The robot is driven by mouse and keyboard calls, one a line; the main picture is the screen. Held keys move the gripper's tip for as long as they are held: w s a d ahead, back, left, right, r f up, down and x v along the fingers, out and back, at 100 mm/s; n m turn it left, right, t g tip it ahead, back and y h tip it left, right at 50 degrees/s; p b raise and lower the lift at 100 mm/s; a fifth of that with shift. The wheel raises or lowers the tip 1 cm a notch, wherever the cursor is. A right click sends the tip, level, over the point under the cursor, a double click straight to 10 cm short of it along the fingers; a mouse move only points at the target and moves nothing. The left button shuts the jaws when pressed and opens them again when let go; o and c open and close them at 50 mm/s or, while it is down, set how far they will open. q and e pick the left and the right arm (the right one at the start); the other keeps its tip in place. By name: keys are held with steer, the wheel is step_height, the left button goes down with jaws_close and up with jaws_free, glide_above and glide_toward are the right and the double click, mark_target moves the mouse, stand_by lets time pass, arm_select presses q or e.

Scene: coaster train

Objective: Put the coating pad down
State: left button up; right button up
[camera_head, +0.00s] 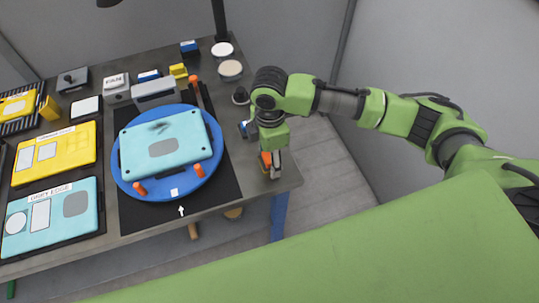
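My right gripper (270,172) points down over the right edge of the table. A small orange piece shows at its fingers, but I cannot tell whether it is held or part of the gripper. No coating pad can be made out for sure. Two round pale discs stand at the back right of the table: one white (222,49) and one beige (230,68). A light-blue panel (195,146) with a grey patch and a dark smear lies on a round blue turntable (125,175), left of the gripper. My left gripper is not in view.
Orange pegs (199,170) stand around the panel. A yellow panel (82,141) and another light-blue panel (90,220) lie at the left. Grey boxes (155,94) and small blocks line the back. A dark knob-like thing (240,96) stands near the right edge, close to my arm.

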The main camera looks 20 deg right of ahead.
mark_target(269, 156)
steer(key=shift+r, duration=0.1)
step_height(269, 156, up, 12)
steer(key=b, duration=0.2)
stand_by(0.4)
stand_by(0.4)
